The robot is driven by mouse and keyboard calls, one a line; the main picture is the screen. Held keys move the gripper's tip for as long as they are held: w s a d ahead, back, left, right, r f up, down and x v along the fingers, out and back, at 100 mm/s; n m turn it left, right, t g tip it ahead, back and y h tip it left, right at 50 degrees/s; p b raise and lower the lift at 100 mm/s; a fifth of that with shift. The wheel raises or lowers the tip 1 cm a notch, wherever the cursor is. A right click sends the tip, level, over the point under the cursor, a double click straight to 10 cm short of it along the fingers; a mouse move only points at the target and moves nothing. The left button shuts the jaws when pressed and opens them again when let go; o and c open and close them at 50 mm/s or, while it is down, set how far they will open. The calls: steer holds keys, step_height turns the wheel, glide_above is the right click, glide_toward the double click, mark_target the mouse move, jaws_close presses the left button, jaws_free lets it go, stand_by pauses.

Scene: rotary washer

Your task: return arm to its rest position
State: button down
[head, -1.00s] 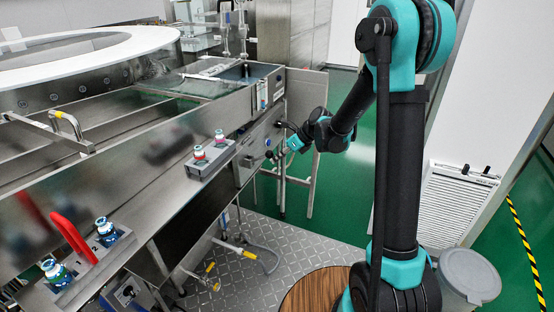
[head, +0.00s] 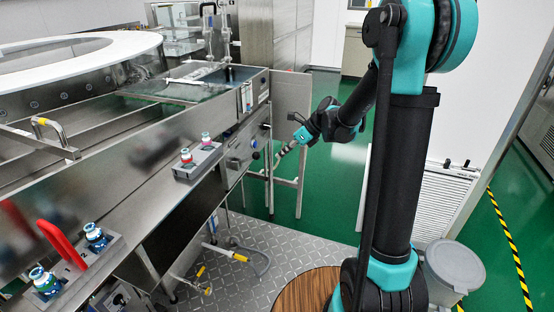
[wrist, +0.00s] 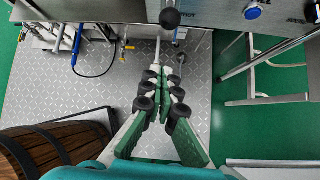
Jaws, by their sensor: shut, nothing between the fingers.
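My teal and black arm (head: 400,165) rises at the right of the head view and reaches forward, with its forearm angled down and left. My gripper (head: 279,158) is small in the head view, beside the right end of the steel washer (head: 150,165), and appears apart from it. In the wrist view my gripper (wrist: 158,82) has its green fingers with black pads brought together at the tips, shut and empty. The checkered floor plate (wrist: 60,90) lies below it.
Two bottles stand in a grey holder (head: 198,163) on the washer's front ledge. Two more stand by a red handle (head: 62,243) at lower left. A wooden barrel (wrist: 60,150) is near my base. A grey bin (head: 450,268) stands right. Green floor (head: 340,190) is open beyond the washer.

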steer(key=s+d+f+n+t+h, duration=0.1)
steer(key=s+d+f+n+h, duration=0.2)
steer(key=s+d+n, duration=0.6)
steer(key=s+d+f+n+t+h, duration=0.1)
steer(key=s+d+f+n+h, duration=0.2)
steer(key=s+d+n, duration=0.6)
steer(key=s+n+h, duration=0.1)
steer(key=s+n, duration=0.4)
steer(key=s, duration=0.2)
steer(key=shift+s+d+f+h, duration=0.25)
steer(key=shift+d+f+h, duration=0.05)
steer(key=shift+d+h, duration=0.1)
